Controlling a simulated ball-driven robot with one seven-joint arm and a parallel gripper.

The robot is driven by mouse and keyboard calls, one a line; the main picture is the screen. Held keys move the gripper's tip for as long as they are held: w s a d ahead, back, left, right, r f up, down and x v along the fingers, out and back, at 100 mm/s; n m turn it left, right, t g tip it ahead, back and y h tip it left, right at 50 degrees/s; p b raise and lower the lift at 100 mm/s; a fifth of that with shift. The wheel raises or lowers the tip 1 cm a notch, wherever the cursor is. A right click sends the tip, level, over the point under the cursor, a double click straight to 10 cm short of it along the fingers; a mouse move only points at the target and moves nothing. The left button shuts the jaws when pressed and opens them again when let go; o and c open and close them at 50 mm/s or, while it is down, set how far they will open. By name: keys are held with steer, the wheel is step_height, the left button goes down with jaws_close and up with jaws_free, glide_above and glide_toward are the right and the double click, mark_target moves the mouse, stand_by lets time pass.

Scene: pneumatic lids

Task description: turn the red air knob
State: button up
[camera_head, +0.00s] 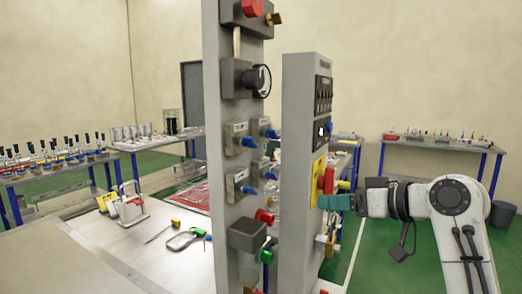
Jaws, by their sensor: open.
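A red knob (252,8) sits high on the left grey column, on a dark grey block beside a brass part. A second red knob-like part (329,180) is on a yellow plate (318,182) on the right grey column. A smaller red part (264,216) is lower on the left column. I cannot tell for sure which is the air knob. My gripper (333,202) has teal fingers and is open beside the right column, just below the red part on the yellow plate. Whether it touches is unclear.
The left column (216,150) also carries a round gauge (262,79), several blue-handled valves and a green knob (266,256). A workbench (120,250) with tools lies at left. Benches with small items stand behind. Green floor is open at right.

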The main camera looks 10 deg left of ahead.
steer(key=a+r+n+y+p, duration=0.1)
steer(key=a+r+n, duration=0.1)
steer(key=r, duration=0.9)
steer(key=a+r+n+y, duration=0.1)
steer(key=a+r+y, duration=0.1)
steer(key=r, duration=0.8)
steer(key=n+g+y+p, duration=0.2)
steer(key=n, duration=0.1)
glide_toward(258, 2)
steer(key=p+x, duration=0.2)
steer(key=x, duration=0.7)
steer(key=shift+w+a, duration=0.1)
steer(key=shift+a, duration=0.15)
steer(key=c, duration=1.1)
